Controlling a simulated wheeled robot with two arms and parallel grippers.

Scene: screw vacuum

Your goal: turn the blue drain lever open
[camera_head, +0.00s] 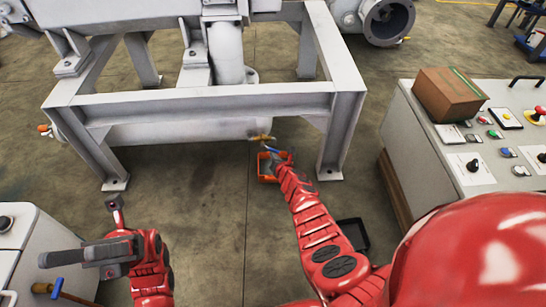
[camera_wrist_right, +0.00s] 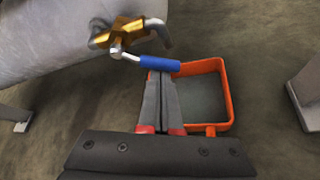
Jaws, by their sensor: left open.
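The blue drain lever (camera_head: 271,150) sits on a brass valve (camera_head: 261,138) at the low end of the grey horizontal tank (camera_head: 180,131). In the right wrist view the blue sleeve (camera_wrist_right: 160,63) lies nearly level, to the right of the brass valve body (camera_wrist_right: 127,33). My right gripper (camera_wrist_right: 161,78) has its fingers together. Their tips are right at the blue sleeve, which partly covers them; I cannot tell if they touch. In the head view my right gripper (camera_head: 274,160) is small and partly hidden. My left gripper (camera_head: 78,231) is open and empty, far from the lever.
An orange bin (camera_wrist_right: 222,85) stands on the floor beneath the lever. Grey frame legs (camera_head: 332,150) stand on both sides. A control cabinet (camera_head: 400,125) with a brown box (camera_head: 448,95) is at right.

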